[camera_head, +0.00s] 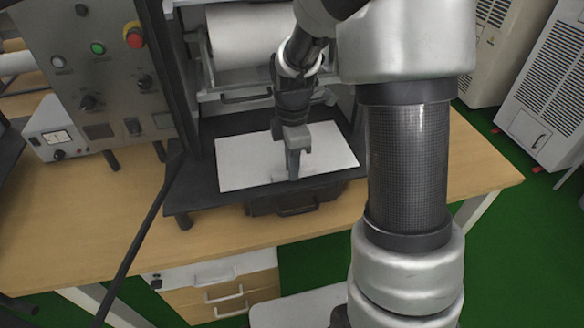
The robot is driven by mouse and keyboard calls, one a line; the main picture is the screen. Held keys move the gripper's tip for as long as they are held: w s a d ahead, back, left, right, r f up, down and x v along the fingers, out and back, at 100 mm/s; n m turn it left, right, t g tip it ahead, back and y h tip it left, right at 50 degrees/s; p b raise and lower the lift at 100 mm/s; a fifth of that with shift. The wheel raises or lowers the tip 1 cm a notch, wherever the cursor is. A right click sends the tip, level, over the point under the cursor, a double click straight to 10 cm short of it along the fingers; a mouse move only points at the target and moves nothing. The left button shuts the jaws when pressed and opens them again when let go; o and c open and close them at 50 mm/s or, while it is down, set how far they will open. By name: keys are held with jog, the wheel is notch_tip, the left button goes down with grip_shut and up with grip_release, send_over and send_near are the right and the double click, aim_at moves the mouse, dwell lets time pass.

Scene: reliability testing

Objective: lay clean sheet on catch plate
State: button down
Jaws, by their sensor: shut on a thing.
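A white sheet (243,163) shows in the head view, flat and level, at the black catch plate (200,193) of the machine. The plate's dark surface shows around the sheet's left and front sides. I cannot tell whether the sheet touches the plate or is just above it. My gripper (293,172) points down over the sheet's front middle part and is shut on the sheet. The fingertips and the exact grip are too small to make out. My arm hides part of the area to the right of the sheet.
A white roll (250,38) sits in the machine behind the plate. A control panel (100,75) with buttons stands at the left. A small meter box (60,133) is on the wooden table (115,210). A black bar (150,220) slants in front at the left.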

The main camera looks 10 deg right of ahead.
jog(key=shift+f, duration=0.15)
jog(key=shift+f, duration=0.15)
jog(key=c, duration=1.8)
grip_release()
